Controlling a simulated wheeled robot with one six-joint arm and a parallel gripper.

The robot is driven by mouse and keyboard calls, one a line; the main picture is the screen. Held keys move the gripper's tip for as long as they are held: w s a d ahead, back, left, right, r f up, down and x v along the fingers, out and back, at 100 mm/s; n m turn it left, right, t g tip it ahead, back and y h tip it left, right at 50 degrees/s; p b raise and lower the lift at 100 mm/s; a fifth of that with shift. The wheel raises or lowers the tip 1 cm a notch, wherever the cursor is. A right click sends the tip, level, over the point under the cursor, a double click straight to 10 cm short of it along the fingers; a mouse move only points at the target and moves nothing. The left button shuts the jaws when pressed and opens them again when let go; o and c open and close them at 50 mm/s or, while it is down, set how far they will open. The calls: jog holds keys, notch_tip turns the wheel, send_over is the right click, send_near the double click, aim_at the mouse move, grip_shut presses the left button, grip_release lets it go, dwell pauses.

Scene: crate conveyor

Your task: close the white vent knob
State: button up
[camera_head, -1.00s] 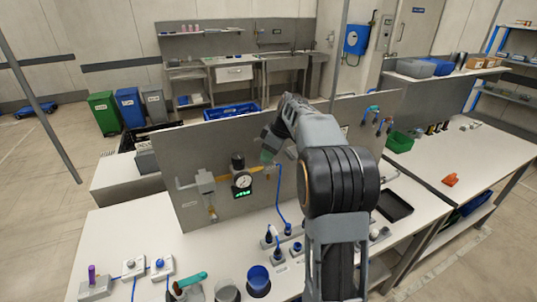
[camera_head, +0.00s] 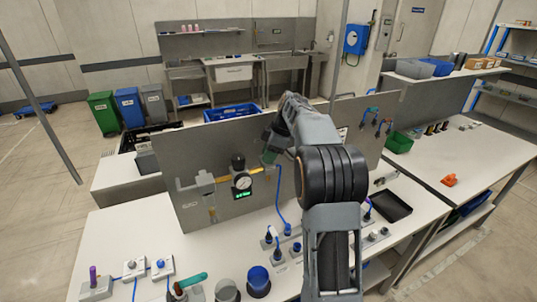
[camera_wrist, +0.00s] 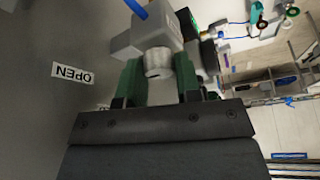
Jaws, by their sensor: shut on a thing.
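The white vent knob (camera_wrist: 158,62) sits between the green fingers of my gripper (camera_wrist: 158,82) in the wrist view. The fingers are shut on it from both sides. The knob is on the end of a grey fitting (camera_wrist: 148,35) with a blue hose above it. An "OPEN" label (camera_wrist: 73,74) is on the grey panel to the left. In the head view my gripper (camera_head: 268,158) is at the panel, right of the round gauge (camera_head: 243,182), and the knob is hidden by it.
The upright grey panel (camera_head: 185,160) stands on a white bench (camera_head: 140,225). A green-lit display (camera_head: 243,196) is under the gauge. Blue-topped fittings (camera_head: 290,228), cups (camera_head: 258,282) and a black tray (camera_head: 392,206) are on the bench. A blue hose (camera_head: 279,195) hangs near my gripper.

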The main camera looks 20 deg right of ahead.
jog(key=o, duration=0.9)
jog(key=p+v, duration=0.1)
jog(key=v, duration=1.3)
jog(key=shift+f, duration=0.1)
jog(key=shift+w, duration=0.1)
